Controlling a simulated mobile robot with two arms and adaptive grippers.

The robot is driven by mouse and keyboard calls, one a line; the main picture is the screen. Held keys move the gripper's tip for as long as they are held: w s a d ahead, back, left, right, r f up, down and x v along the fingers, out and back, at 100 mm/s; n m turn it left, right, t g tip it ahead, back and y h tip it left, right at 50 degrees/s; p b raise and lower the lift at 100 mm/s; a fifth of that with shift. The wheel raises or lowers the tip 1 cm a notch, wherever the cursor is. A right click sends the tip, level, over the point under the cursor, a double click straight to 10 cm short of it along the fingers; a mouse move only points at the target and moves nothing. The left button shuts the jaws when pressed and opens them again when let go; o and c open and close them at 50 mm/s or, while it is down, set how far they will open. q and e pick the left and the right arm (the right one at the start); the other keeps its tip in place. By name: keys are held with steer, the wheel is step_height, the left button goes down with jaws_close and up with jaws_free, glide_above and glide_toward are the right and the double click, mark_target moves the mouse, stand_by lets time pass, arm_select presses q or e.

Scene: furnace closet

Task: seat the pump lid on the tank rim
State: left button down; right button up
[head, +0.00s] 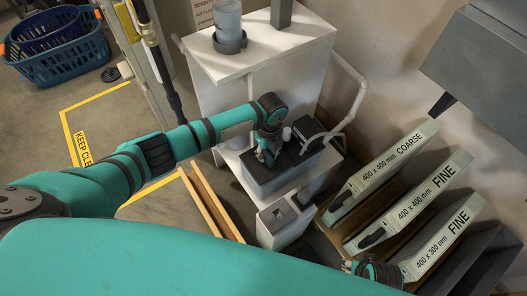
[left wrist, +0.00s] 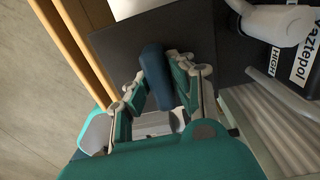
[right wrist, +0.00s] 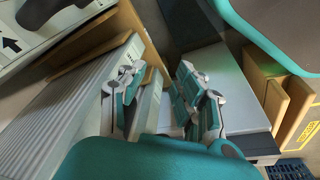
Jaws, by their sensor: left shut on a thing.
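The pump lid (head: 287,171) is a dark, flat-topped piece with a blue upright handle (left wrist: 157,78) and a black pump unit (head: 308,131). My left gripper (head: 266,154) is shut on the handle; in the left wrist view its fingers (left wrist: 160,82) close on both sides of it over the dark plate (left wrist: 112,48). The lid lies over the white lower stand in the head view. The tank rim is hidden, and I cannot tell whether the lid touches it. My right gripper (head: 358,266) is low near the filters; its fingers (right wrist: 158,82) are apart and empty.
A white furnace cabinet (head: 262,85) stands behind, with a white pipe (head: 357,95) at its right. A white box with a square opening (head: 285,218) is in front. Labelled filters (head: 382,166) stand at right. Wooden rails (head: 211,205) lie left. A blue basket (head: 60,45) is far left.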

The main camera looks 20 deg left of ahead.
arm_select(q)
steer(key=shift+f, duration=0.3)
arm_select(e)
steer(key=shift+w+r, duration=0.25)
steer(key=shift+r, duration=0.35)
arm_select(q)
steer(key=shift+f, duration=0.15)
arm_select(e)
steer(key=shift+r, duration=0.25)
arm_select(q)
steer(key=shift+f+b, duration=0.3)
steer(key=shift+b, duration=0.1)
arm_select(e)
steer(key=shift+r, duration=0.55)
arm_select(q)
steer(key=shift+f, duration=0.15)
arm_select(e)
steer(key=shift+s+r, duration=0.15)
steer(key=shift+r, duration=0.15)
steer(key=shift+r, duration=0.1)
arm_select(q)
steer(key=shift+f, duration=0.3)
steer(key=c, duration=1.1)
jaws_free()
arm_select(e)
steer(key=shift+w+r, duration=0.2)
steer(key=shift+r, duration=0.45)
